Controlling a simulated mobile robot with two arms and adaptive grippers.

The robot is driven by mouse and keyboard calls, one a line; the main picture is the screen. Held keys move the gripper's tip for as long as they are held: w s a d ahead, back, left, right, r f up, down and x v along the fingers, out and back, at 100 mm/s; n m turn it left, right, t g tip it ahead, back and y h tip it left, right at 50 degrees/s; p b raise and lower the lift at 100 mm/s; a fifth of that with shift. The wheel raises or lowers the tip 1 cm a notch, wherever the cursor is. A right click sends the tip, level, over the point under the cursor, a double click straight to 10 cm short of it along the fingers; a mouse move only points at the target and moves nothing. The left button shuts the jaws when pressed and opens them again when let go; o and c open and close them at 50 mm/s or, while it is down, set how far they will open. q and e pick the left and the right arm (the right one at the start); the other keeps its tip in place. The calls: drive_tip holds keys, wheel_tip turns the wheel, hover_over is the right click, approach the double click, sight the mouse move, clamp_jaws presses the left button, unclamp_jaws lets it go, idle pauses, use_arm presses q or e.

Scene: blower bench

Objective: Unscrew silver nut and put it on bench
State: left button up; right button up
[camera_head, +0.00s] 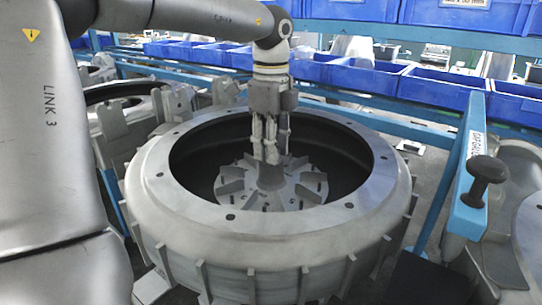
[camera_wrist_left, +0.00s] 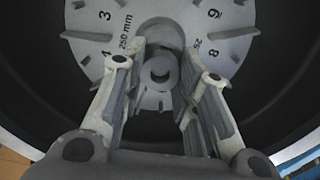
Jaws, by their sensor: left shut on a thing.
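My left gripper (camera_head: 271,158) points straight down into the open blower housing (camera_head: 160,190), over the centre of the bladed impeller (camera_head: 240,185). In the left wrist view its two fingers (camera_wrist_left: 161,62) stand on either side of the central hub, closed on the silver nut (camera_wrist_left: 159,71), a small grey round piece with a dark hole. In the head view the fingertips hide the nut at the top of the hub (camera_head: 271,178). I cannot tell whether the nut is still threaded on. My right gripper is not in view.
The housing's thick rim surrounds my left gripper. A blue post with a black knob (camera_head: 488,170) stands at the right. Blue bins (camera_head: 365,75) line the rack behind. Other grey castings (camera_head: 120,95) stand at the left, and another (camera_head: 525,205) is at the right edge.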

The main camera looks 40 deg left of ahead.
use_arm(q)
drive_tip(key=n, duration=0.5)
drive_tip(key=shift+n, duration=0.3)
drive_tip(key=n, duration=0.6)
drive_tip(key=shift+r, duration=0.1)
drive_tip(key=o, duration=0.8)
drive_tip(key=shift+w, duration=0.1)
